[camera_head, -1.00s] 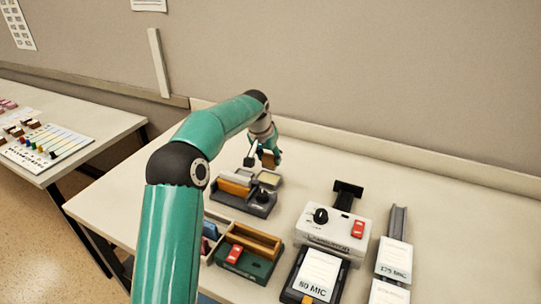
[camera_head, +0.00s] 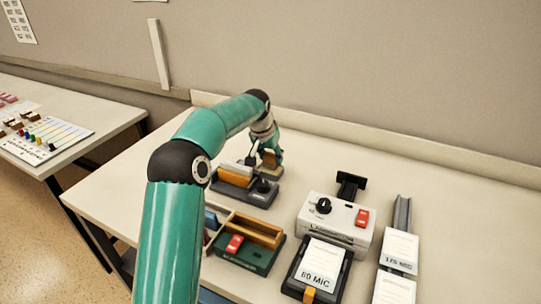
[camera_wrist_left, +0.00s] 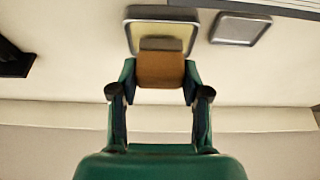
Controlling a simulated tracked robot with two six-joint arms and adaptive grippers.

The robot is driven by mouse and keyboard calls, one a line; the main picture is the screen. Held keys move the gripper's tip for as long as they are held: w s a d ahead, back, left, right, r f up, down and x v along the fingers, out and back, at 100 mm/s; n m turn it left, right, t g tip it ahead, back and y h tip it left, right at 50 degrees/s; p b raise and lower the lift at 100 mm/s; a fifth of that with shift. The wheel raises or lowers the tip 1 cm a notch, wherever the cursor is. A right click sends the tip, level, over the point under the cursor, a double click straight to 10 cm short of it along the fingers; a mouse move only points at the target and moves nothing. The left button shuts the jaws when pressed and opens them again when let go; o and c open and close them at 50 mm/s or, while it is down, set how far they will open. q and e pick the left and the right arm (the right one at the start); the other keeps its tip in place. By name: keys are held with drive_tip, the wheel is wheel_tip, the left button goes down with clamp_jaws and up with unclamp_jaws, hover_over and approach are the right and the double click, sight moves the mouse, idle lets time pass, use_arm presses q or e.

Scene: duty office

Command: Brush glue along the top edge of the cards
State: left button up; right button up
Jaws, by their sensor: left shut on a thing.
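My left gripper (camera_head: 270,151) is shut on a brown brush (camera_wrist_left: 160,71). In the left wrist view the brush's grey-brown end lies over a pale yellow glue pad (camera_wrist_left: 181,33) in a grey-rimmed dish. I cannot tell whether it touches the pad. In the head view the gripper largely hides the dish. Left of the gripper, an orange and white stack that looks like the cards (camera_head: 234,177) stands in a dark grey holder (camera_head: 255,198) with a black knob. My right gripper is out of view.
A green tray (camera_head: 258,267) with a red piece stands in front of the holder. A white machine (camera_head: 336,226) with a knob and red switch is to the right, near labelled white packs (camera_head: 320,262). The table's back right is clear. Another grey-rimmed tray (camera_wrist_left: 240,28) shows in the wrist view.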

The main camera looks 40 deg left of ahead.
sight(271, 154)
use_arm(q)
drive_tip(key=shift+f+b, duration=0.3)
drive_tip(key=shift+f, duration=0.1)
idle(0.4)
drive_tip(key=shift+f, duration=0.1)
idle(1.0)
wheel_tip(271, 154, up, 7)
drive_tip(key=p, duration=0.6)
drive_tip(key=shift+p, duration=0.4)
idle(0.6)
